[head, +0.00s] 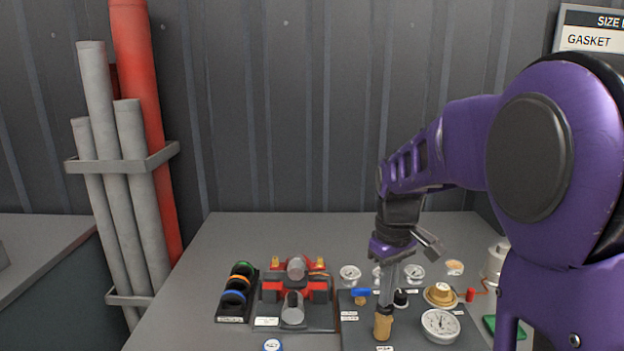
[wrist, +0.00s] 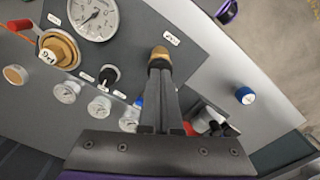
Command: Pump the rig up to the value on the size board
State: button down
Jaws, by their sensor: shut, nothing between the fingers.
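My gripper (head: 386,304) points down over the panel (head: 360,341). Its fingers (wrist: 160,100) are shut with nothing between them. Their tips are right at a tan, brass-coloured knob (head: 383,326), also in the wrist view (wrist: 160,57); I cannot tell whether they touch it. A large white dial gauge (head: 440,325) lies to the right of the knob; it also shows in the wrist view (wrist: 93,16), but its reading is too small to tell. The size board (head: 592,30) at the top right is cut off; "GASKET" shows, and no value is visible.
Small gauges (head: 350,275) stand behind. A red clamp fixture (head: 295,287) and a rack of coloured rings (head: 238,290) stand left. My arm hides the right side.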

jog(key=shift+f, duration=0.35)
jog(key=shift+r, duration=0.2)
jog(key=shift+r+p, duration=1.3)
jog(key=shift+r, duration=0.15)
jog(key=shift+f, duration=0.15)
